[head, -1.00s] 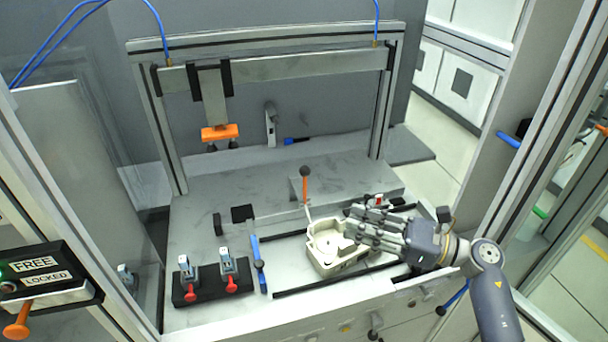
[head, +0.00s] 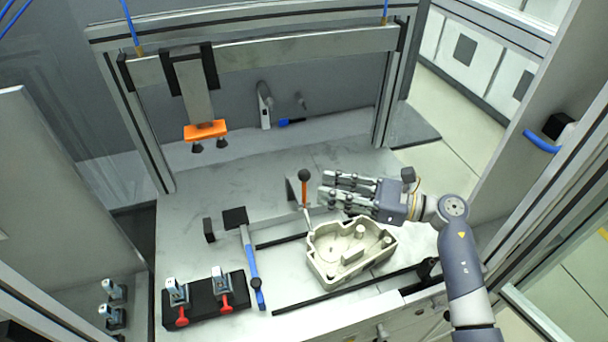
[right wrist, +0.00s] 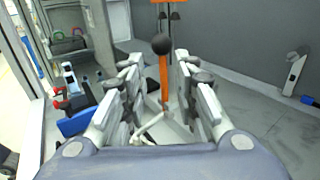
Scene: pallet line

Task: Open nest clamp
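The nest clamp shows as an upright orange lever (head: 304,190) with a black ball knob, at the back of the nest. A beige cast housing (head: 350,250) sits in the nest in front of it, between two black rails. My right gripper (head: 324,190) is open, just right of the lever and above the housing's back edge. In the right wrist view, the orange lever (right wrist: 164,80) stands upright ahead between the two open finger pairs, and the fingers do not touch it. A pale clamp arm (right wrist: 148,128) runs from its base. My left gripper is not in view.
A black block with two red-handled toggle clamps (head: 205,300) stands at the front left. An orange gripping head (head: 205,131) hangs from the overhead beam.

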